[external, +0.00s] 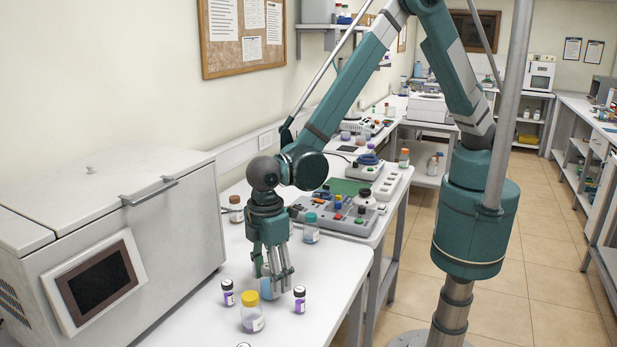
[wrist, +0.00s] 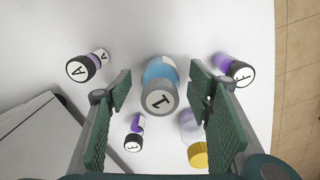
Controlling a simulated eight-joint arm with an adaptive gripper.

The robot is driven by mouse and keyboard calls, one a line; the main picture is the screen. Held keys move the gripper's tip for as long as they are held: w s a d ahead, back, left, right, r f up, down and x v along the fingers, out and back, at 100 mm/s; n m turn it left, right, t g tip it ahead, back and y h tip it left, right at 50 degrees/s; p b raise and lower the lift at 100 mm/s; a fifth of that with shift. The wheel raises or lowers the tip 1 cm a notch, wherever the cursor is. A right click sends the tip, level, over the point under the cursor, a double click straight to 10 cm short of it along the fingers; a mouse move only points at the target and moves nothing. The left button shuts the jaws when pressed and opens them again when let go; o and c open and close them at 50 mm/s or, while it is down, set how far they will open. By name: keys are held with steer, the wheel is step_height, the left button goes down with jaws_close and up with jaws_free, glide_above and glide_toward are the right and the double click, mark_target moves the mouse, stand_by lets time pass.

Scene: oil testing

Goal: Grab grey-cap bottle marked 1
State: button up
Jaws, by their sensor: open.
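The grey-cap bottle marked 1 (wrist: 160,97) has a blue body and stands on the white table in the wrist view. It sits between the two fingers of my gripper (wrist: 160,108), with a gap to each finger. My gripper is open, pointing down over it. In the external view my gripper (external: 272,280) is low over the table, and the blue bottle (external: 266,290) is partly hidden behind its fingers.
Small dark-capped vials marked A (wrist: 82,68), F (wrist: 236,72) and E (wrist: 134,140) stand around it. A yellow-cap bottle (external: 252,314) is close by. A teal-cap bottle (external: 311,229) and brown bottle (external: 236,210) stand farther back. A large grey machine (external: 110,230) borders the table's left.

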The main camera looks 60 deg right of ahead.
steer(key=shift+f, duration=1.55)
steer(key=c, duration=1.1)
